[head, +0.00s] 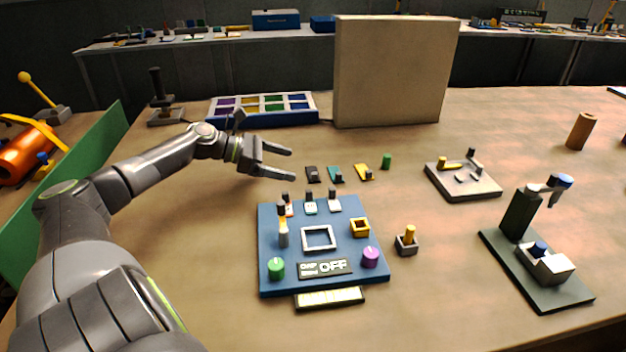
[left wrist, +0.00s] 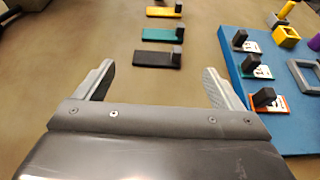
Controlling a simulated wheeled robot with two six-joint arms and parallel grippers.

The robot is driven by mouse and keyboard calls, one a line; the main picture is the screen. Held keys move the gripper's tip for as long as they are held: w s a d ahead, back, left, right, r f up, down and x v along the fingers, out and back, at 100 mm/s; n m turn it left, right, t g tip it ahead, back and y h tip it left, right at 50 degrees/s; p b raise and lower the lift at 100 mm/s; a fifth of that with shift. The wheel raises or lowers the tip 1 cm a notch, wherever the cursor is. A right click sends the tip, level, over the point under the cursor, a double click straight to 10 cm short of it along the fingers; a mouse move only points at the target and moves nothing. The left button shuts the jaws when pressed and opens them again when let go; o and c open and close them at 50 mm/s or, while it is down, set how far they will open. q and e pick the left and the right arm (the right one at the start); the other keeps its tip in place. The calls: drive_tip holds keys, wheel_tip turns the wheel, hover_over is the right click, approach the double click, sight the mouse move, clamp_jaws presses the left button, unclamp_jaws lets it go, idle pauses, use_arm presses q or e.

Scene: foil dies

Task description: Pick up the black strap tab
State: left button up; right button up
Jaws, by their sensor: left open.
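The black strap tab (head: 313,174) lies on the table behind the blue board, leftmost in a row with a teal tab (head: 335,174) and a yellow tab (head: 363,172). In the left wrist view the black tab (left wrist: 157,58) lies ahead of the fingers, between their lines and apart from them, with a dark block at its right end. My left gripper (head: 292,164) is open and empty, just left of the black tab in the head view; its fingers also show in the left wrist view (left wrist: 160,85). My right gripper is not in view.
The blue board (head: 290,245) with knobs, blocks and a square frame stands close to the gripper's near side. A divided tray (head: 265,120) and a tall beige panel (head: 390,75) are behind.

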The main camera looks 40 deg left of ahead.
use_arm(q)
drive_tip(key=shift+b+x, duration=0.35)
drive_tip(key=shift+x, duration=3.2)
drive_tip(key=shift+w+a, duration=0.1)
drive_tip(key=shift+a, duration=0.1)
drive_tip(key=c, duration=1)
